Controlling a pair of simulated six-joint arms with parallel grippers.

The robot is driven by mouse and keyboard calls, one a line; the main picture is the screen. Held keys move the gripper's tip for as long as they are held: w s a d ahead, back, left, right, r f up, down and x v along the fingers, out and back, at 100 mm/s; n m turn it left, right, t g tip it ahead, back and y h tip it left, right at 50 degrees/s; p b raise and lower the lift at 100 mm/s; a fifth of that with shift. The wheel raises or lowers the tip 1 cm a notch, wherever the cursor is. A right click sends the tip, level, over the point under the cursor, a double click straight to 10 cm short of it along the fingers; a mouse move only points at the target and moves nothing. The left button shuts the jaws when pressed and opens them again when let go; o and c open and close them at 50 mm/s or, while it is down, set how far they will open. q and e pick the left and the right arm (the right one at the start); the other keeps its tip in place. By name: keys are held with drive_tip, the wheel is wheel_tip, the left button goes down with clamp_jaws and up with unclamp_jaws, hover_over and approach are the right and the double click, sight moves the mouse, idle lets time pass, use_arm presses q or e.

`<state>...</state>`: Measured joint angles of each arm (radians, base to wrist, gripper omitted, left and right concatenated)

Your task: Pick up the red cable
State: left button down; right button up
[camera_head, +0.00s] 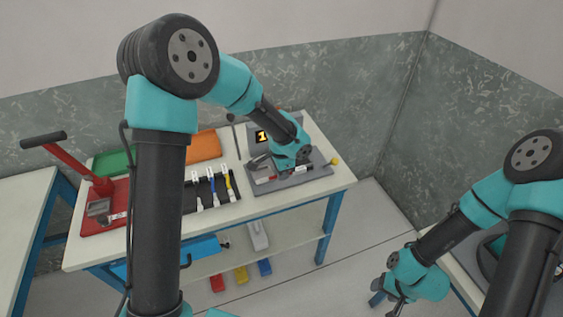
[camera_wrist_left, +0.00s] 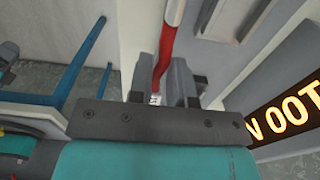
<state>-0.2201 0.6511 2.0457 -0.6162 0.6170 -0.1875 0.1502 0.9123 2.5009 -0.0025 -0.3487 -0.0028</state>
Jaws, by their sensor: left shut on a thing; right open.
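The red cable (camera_wrist_left: 167,50) runs up between the two grey fingers of my left gripper (camera_wrist_left: 163,75) in the left wrist view. It has a white section at the top and a small pale end between the fingers. My left gripper, seen in the head view (camera_head: 260,163), is shut on the red cable above the grey tester (camera_head: 296,180) at the right of the table. In the head view the arm partly hides this spot. My right gripper (camera_head: 395,292) is open and empty at the lower right, away from the table.
A black rack (camera_head: 209,205) holds white, blue and yellow cables left of the tester. Green (camera_head: 112,163) and orange (camera_head: 203,146) bins stand behind. A red lever press (camera_head: 85,175) stands at left. A lit display (camera_head: 261,136) rises behind the tester.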

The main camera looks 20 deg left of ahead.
use_arm(q)
drive_tip(key=s+d, duration=0.2)
drive_tip(key=s, duration=0.6)
drive_tip(key=shift+d+r, duration=0.15)
drive_tip(key=shift+r, duration=0.25)
